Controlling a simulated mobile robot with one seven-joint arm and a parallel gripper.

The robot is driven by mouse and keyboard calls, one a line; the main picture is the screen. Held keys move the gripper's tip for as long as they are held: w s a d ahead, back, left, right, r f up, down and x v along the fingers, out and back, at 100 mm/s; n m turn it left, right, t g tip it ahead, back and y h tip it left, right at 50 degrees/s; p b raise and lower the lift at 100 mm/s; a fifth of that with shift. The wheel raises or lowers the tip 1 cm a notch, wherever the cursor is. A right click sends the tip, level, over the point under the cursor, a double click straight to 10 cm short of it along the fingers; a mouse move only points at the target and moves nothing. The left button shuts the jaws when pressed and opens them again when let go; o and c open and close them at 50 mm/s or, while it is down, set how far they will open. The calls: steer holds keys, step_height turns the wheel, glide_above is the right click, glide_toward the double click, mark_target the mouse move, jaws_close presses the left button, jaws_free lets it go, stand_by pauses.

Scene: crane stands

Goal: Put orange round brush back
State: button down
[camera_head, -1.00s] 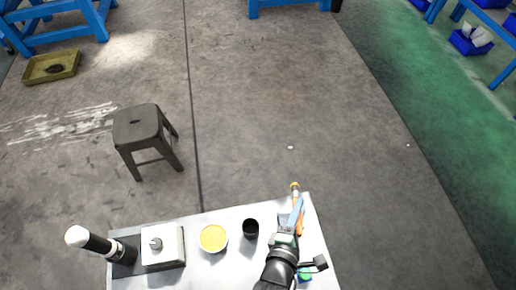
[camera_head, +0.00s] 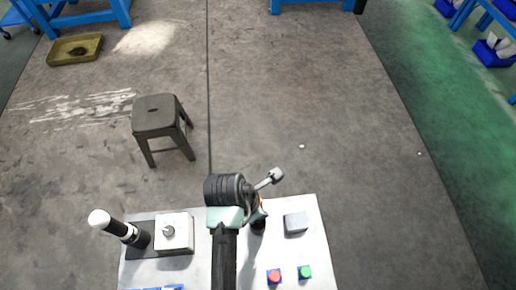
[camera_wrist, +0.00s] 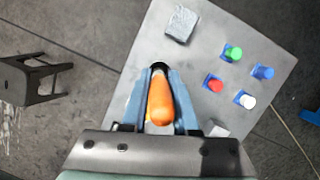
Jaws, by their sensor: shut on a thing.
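In the wrist view, my gripper (camera_wrist: 160,78) has its blue fingers shut on the orange round brush (camera_wrist: 160,105), whose rounded orange handle points toward the camera. A black cup (camera_wrist: 158,66) shows at the fingertips, and I cannot tell whether the brush is inside or above it. In the head view, my gripper (camera_head: 258,212) is over the middle of the table, with a little orange of the brush (camera_head: 264,208) beside it. The dark cup (camera_head: 258,226) shows just below it, partly hidden. The brush's lower end is hidden.
The grey table (camera_head: 300,250) carries a grey block (camera_head: 296,222), a red button (camera_head: 274,276), a green button (camera_head: 304,272) and a metal box (camera_head: 174,232). A black-and-white cylinder (camera_head: 120,229) is at the left. A stool (camera_head: 160,120) stands beyond on open floor.

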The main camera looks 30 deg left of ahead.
step_height(320, 180, down, 10)
steer(key=shift+s+r, duration=0.1)
steer(key=shift+r, duration=0.05)
steer(key=c, duration=0.7)
jaws_free()
steer(key=shift+r, duration=0.15)
steer(key=v, duration=1.1)
steer(key=shift+s+a+r, duration=0.1)
steer(key=shift+r, duration=0.3)
